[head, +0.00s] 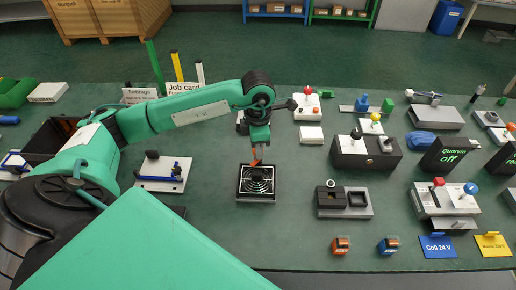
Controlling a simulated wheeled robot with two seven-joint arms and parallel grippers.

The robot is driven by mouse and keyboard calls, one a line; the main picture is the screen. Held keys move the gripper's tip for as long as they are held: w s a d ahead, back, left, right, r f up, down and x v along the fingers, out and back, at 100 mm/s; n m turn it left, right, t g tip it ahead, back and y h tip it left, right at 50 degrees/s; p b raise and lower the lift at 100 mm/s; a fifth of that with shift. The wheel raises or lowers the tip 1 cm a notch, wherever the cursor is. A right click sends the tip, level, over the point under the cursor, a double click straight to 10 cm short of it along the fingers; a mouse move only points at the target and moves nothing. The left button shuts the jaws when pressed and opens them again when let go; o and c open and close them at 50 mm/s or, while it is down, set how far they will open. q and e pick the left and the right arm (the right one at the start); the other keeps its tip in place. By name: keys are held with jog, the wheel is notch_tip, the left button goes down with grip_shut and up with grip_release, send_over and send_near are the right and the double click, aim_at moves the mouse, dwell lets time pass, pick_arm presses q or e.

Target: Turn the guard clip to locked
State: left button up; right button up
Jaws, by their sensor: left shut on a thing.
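My left gripper (258,156) reaches down from the green arm to the back edge of the fan unit and is shut on the orange clip. The fingers partly hide the clip, and I cannot tell its exact angle. My right gripper is not in view.
A white plate with a blue handle (163,173) lies left of the fan unit. Orange (341,245) and blue (388,246) small parts lie near the front edge. The bench in front of the fan unit is clear.

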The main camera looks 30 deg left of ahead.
pick_arm(q)
jog(key=n+b, duration=0.1)
jog(key=n, duration=0.2)
jog(key=shift+n, duration=1.6)
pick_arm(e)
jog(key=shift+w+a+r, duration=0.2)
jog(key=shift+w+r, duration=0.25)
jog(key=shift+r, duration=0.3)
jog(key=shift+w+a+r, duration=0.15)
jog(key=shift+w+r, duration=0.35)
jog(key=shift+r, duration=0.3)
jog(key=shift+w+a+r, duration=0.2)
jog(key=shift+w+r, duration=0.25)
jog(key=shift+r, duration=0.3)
pick_arm(q)
jog(key=shift+r, duration=0.1)
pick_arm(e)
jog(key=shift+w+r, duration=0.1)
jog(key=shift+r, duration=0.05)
pick_arm(q)
jog(key=o, duration=1)
jog(key=shift+c, duration=0.2)
jog(key=shift+b, duration=0.3)
